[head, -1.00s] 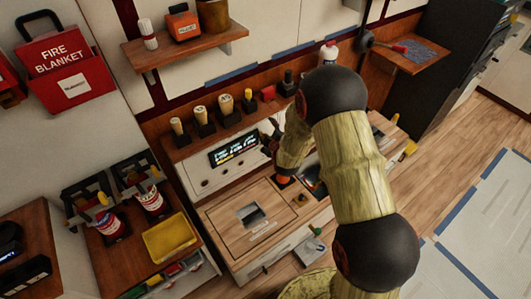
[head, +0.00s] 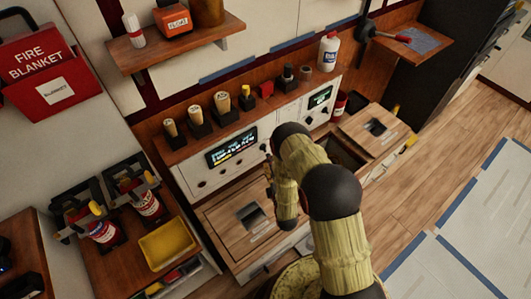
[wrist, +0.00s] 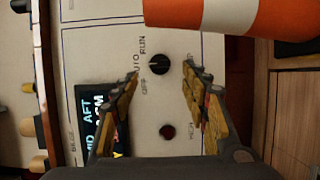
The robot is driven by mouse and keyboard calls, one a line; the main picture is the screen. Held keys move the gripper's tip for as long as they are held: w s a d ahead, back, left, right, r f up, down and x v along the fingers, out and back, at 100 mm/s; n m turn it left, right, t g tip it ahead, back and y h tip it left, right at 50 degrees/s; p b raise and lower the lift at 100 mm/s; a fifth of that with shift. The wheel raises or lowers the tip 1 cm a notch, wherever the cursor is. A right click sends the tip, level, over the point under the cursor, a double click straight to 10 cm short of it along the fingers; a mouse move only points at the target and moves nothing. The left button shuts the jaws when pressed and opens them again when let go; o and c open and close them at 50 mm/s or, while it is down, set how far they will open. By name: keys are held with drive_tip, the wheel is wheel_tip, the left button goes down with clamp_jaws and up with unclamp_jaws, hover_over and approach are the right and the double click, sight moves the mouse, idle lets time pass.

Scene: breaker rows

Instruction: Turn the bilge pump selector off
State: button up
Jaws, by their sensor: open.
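The selector knob (wrist: 159,65) is black and round on the pale panel (wrist: 190,112) in the wrist view. Lettering reading RUN, AUTO and OFF stands to its left. Its light mark faces left, roughly toward AUTO; the exact setting is hard to tell. My gripper (wrist: 163,76) is open and empty, with one finger on each side of the knob in the picture. I cannot tell how far the fingertips are from the panel. In the head view my arm hides most of the gripper and I cannot make out the knob clearly.
An orange-and-white striped object (wrist: 245,14) crosses the wrist view's top. In the head view, black-based handles (head: 198,122) line the ledge above the panel, and a wooden lid (head: 222,215) lies below.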

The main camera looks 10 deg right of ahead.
sight(265, 151)
drive_tip(key=w+b, duration=0.1)
drive_tip(key=w, duration=0.5)
drive_tip(key=shift+c, duration=1.2)
drive_tip(key=c, duration=0.9)
